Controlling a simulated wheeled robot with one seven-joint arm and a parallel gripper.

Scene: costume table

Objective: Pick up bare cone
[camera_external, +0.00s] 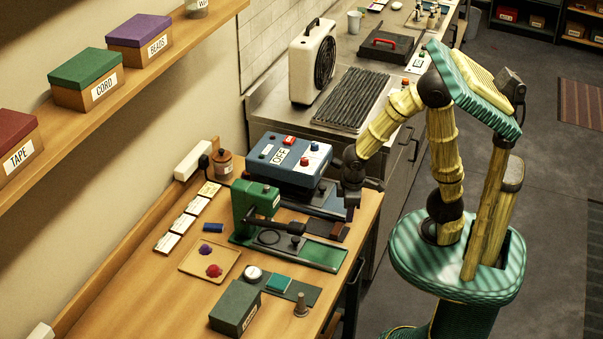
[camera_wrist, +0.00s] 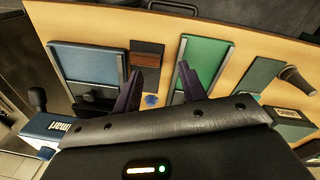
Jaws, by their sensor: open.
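The bare cone (camera_external: 301,305) is a small grey-brown upright piece near the table's front edge, at the right end of a dark green mat (camera_external: 309,291). In the wrist view the cone (camera_wrist: 298,79) shows at the far right, beside the mat (camera_wrist: 259,75). My gripper (camera_external: 348,211) hangs pointing down near the right edge of the table, by the blue machine, well away from the cone. In the wrist view its two dark fingers (camera_wrist: 160,80) are apart, with nothing held between them. The cone is clear of both fingers.
A green press (camera_external: 262,215) with a green plate (camera_external: 325,254) stands between my gripper and the cone. A dark green box (camera_external: 235,307) stands left of the cone. A tray (camera_external: 196,265) holds two coloured pieces.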

